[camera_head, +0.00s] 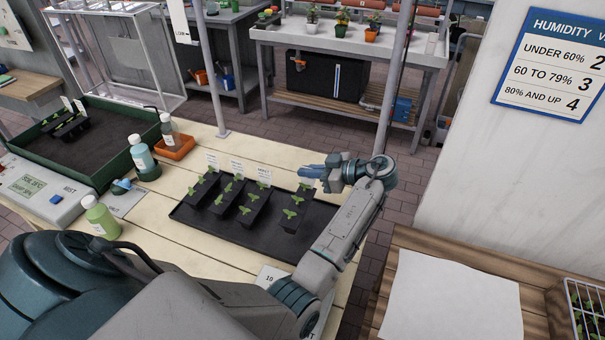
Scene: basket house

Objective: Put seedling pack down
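Several black seedling packs with green sprouts and white labels stand in a row on a black tray (230,235) on the pale wooden table. The rightmost seedling pack (291,217) is at the tray's right part, a little apart from the others. More seedling packs (70,122) stand in a green-rimmed soil tray (110,171) at the left. My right gripper is not in view.
A metal post (215,70) rises at the table's back edge. White paper (450,298) lies on a wooden bench at the right.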

